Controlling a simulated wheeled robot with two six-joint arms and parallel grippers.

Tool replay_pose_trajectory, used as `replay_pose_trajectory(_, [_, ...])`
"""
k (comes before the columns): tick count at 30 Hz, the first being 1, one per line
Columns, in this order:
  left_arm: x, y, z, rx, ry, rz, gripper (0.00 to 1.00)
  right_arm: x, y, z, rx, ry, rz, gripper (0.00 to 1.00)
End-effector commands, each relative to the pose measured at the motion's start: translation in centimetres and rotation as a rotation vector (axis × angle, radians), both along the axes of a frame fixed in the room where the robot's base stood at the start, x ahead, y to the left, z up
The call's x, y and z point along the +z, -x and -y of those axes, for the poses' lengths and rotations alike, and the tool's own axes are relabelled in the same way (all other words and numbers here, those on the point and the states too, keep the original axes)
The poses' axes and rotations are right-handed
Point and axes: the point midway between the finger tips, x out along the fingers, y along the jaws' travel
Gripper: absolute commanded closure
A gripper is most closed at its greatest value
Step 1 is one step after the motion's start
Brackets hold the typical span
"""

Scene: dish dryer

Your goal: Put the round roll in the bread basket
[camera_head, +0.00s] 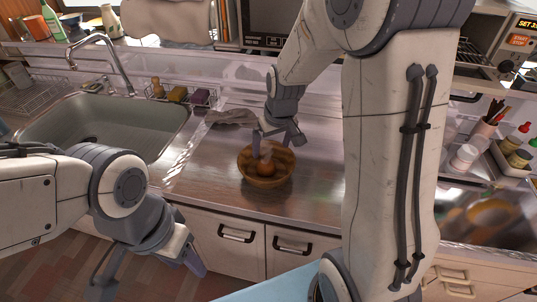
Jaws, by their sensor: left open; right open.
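A round brown roll (265,168) sits inside the wooden bread basket (266,182) on the steel counter in the middle of the view. My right gripper (268,146) hangs over the basket's back rim, its fingers open and just above or around the roll. I cannot tell whether a finger touches the roll. My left gripper (148,270) is open and empty, low in front of the counter at the lower left, away from the basket.
A steel sink (110,125) with a tap (105,50) lies to the left. A grey cloth (230,117) lies behind the basket. Several bottles and jars (463,157) stand at the right. The counter left of the basket is clear.

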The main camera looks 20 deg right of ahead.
Motion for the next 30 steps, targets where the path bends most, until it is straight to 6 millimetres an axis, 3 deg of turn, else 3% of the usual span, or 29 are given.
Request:
replay_pose_trajectory(2, [0.0, 0.0, 0.0, 0.0, 0.0, 0.0, 0.5, 0.7, 0.6, -1.0, 0.019, -0.003, -0.003, 0.0])
replay_pose_trajectory(5, [0.0, 0.0, 0.0, 0.0, 0.0, 0.0, 0.5, 1.9, 3.0, -4.8, 0.094, -0.012, -0.026, 0.0])
replay_pose_trajectory(9, [0.0, 0.0, 0.0, 0.0, 0.0, 0.0, 0.5, 3.8, 10.3, -11.8, 0.266, -0.025, -0.092, 0.0])
replay_pose_trajectory(12, [0.0, 0.0, 0.0, 0.0, 0.0, 0.0, 0.5, 4.6, 16.2, -14.7, 0.384, -0.022, -0.144, 0.0])
replay_pose_trajectory(15, [0.0, 0.0, 0.0, 0.0, 0.0, 0.0, 0.5, 4.9, 21.1, -15.8, 0.478, -0.011, -0.188, 0.0])
replay_pose_trajectory(18, [0.0, 0.0, 0.0, 0.0, 0.0, 0.0, 0.5, 5.0, 24.2, -16.0, 0.538, 0.0, -0.216, 0.0])
replay_pose_trajectory(22, [0.0, 0.0, 0.0, 0.0, 0.0, 0.0, 0.5, 5.0, 25.7, -15.9, 0.566, 0.007, -0.234, 0.0])
replay_pose_trajectory(30, [0.3, 0.0, 0.0, 0.0, 0.0, 0.0, 0.5, 5.2, 25.7, -15.9, 0.565, 0.008, -0.235, 0.0])
